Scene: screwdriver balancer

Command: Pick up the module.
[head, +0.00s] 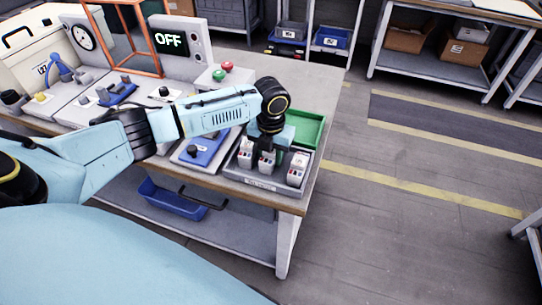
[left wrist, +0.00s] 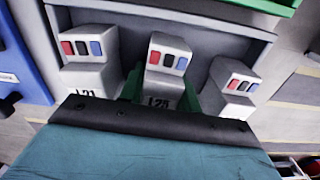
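Three white-grey modules with red, black and blue marks stand in a row in a grey tray: the left one (left wrist: 88,48), the middle one (left wrist: 166,62) and the right one (left wrist: 230,86). In the head view they show as the left module (head: 245,152), middle module (head: 267,160) and right module (head: 297,168). My left gripper (head: 271,150) points down over the middle module. Green finger parts show on both sides of that module in the left wrist view, close to it. Whether they press on it is hidden by the gripper body. My right gripper is out of view.
The grey tray (head: 262,184) sits at the bench's right front corner, with a green bin (head: 309,130) behind it. A blue panel (head: 205,150) lies left of the tray. A red and green button box (head: 222,77) and an "OFF" display (head: 170,41) stand farther back.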

